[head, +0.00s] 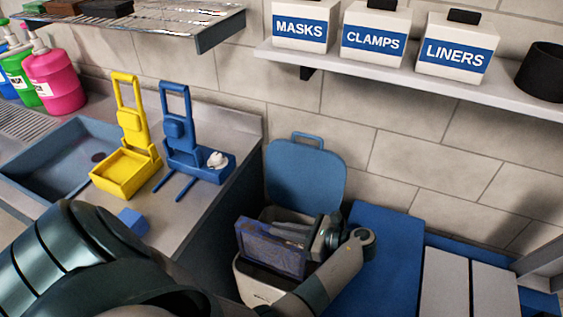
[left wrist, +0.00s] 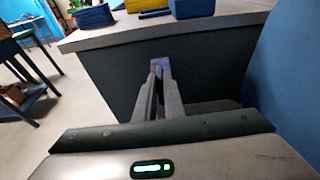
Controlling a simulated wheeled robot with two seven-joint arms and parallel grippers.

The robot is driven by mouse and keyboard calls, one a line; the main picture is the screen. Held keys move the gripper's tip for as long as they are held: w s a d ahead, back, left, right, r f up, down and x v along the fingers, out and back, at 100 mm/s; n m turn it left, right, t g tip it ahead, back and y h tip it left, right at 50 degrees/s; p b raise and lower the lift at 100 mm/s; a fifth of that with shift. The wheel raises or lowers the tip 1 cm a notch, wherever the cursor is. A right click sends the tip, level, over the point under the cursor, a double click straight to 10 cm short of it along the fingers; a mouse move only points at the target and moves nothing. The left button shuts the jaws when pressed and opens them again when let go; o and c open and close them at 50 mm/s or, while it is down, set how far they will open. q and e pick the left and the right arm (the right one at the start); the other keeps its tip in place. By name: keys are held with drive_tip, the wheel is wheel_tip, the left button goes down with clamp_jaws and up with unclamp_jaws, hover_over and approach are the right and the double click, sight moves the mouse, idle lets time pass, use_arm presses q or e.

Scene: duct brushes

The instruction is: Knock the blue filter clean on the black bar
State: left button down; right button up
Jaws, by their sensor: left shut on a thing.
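The blue filter (head: 272,248) has a blue frame and a dull, brownish-grey face. In the head view it is held tilted over the open mouth of a white bin (head: 258,285). My left gripper (head: 316,240) is shut on the filter's right side. In the left wrist view the fingers (left wrist: 163,90) close together on a thin bluish edge at their tips. My right gripper is not in view.
The bin's blue lid (head: 305,172) stands open against the wall. At left, a counter (head: 205,215) holds a yellow caddy (head: 125,165), a blue caddy (head: 185,140) and a small blue block (head: 133,221). A shelf (head: 410,80) with labelled boxes hangs above. A blue surface (head: 385,255) lies right.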

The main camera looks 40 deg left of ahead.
use_arm(q)
drive_tip(key=shift+f+b, duration=0.6)
drive_tip(key=shift+f, duration=0.65)
drive_tip(key=shift+r, duration=0.1)
drive_tip(key=shift+r+p, duration=0.75)
drive_tip(key=shift+p, duration=0.3)
drive_tip(key=shift+r+p, duration=0.45)
drive_tip(key=shift+p, duration=0.15)
drive_tip(key=shift+f, duration=0.25)
